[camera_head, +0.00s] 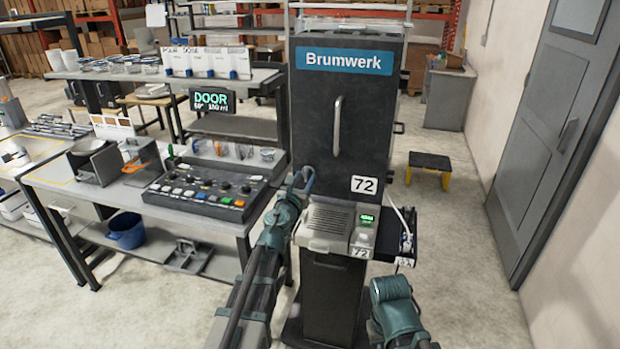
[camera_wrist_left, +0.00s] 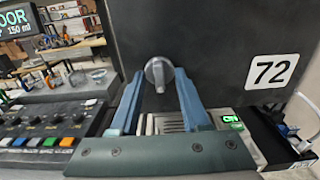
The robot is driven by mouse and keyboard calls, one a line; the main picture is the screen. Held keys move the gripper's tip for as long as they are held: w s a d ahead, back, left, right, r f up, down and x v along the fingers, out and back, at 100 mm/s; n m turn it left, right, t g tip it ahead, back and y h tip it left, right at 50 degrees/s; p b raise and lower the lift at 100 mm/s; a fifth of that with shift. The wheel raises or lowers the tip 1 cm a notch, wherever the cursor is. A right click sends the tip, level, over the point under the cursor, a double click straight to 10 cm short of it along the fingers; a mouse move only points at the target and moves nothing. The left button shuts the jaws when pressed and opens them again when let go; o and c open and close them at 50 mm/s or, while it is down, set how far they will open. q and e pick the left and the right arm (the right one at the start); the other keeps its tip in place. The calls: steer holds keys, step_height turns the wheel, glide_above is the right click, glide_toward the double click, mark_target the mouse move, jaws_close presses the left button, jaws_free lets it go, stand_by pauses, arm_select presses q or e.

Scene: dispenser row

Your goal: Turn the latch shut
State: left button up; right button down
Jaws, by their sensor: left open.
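The latch is a grey round knob with a raised grip bar standing close to upright. It is on the dark door (camera_head: 365,115) of the Brumwerk machine, at the door's lower left. In the left wrist view the latch (camera_wrist_left: 158,73) sits between the two blue fingertips of my left gripper (camera_wrist_left: 159,76). The gripper is open, with a gap showing on both sides of the bar. In the head view my left gripper (camera_head: 304,180) is at the door's lower left edge and mostly hides the latch. My right arm shows at the lower right, but its gripper does not.
Below the door are a grey grille (camera_head: 327,222) and a small green-lit display (camera_head: 367,219). A control panel with knobs and coloured buttons (camera_head: 212,188) stands on the bench to the left. A step stool (camera_head: 430,168) is on the floor at right.

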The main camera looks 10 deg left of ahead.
arm_select(q)
steer(key=shift+w, duration=0.1)
jaws_close()
steer(key=shift+n, duration=0.3)
steer(key=n, duration=0.4)
steer(key=shift+a, duration=0.15)
steer(key=n, duration=1.3)
steer(key=shift+a+f, duration=0.1)
steer(key=shift+f, duration=0.05)
steer(key=shift+n, duration=0.3)
stand_by(0.4)
